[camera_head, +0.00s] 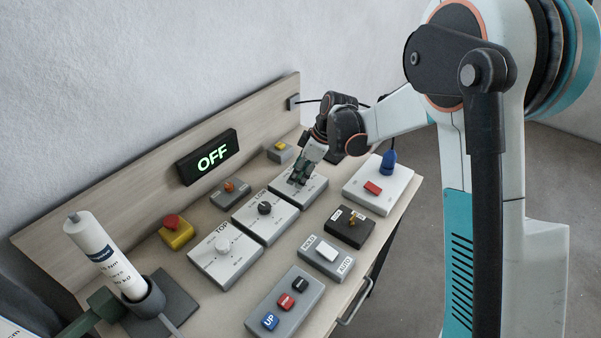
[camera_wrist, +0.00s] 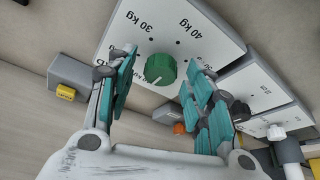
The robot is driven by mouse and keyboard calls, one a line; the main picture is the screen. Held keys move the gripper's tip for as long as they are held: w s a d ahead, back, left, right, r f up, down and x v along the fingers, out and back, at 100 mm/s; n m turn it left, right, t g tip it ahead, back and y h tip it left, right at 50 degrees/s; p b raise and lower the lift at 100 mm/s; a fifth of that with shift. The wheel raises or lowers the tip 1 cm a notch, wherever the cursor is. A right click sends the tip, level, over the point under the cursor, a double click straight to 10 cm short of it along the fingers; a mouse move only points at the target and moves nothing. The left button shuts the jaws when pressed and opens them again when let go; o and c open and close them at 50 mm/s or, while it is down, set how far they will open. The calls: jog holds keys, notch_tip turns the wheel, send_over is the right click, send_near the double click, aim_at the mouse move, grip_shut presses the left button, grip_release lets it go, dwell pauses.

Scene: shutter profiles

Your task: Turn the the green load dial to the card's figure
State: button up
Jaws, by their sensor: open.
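The green load dial (camera_wrist: 160,69) is a round ribbed knob on a white plate (camera_wrist: 205,38), seen in the wrist view. Black dots and the labels 30 kg and 40 kg show around it; other labels are partly covered. A pale mark shows on the dial's lower edge, too small to read exactly. My gripper (camera_wrist: 164,75) is open, with one teal-padded finger on each side of the dial; I cannot tell if either touches. In the head view my gripper (camera_head: 302,174) is over the plate (camera_head: 318,186) and mostly hides the dial. No readable card figure shows.
Neighbouring plates carry a black dial (camera_head: 265,208) and a white dial (camera_head: 222,246). A blue knob (camera_head: 388,163), a toggle box (camera_head: 350,227) and a push-button box (camera_head: 286,301) stand nearby. A display (camera_head: 208,157) reads OFF. A white tube (camera_head: 103,254) stands at the left.

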jog(key=c, duration=1.1)
jog(key=shift+o, duration=0.2)
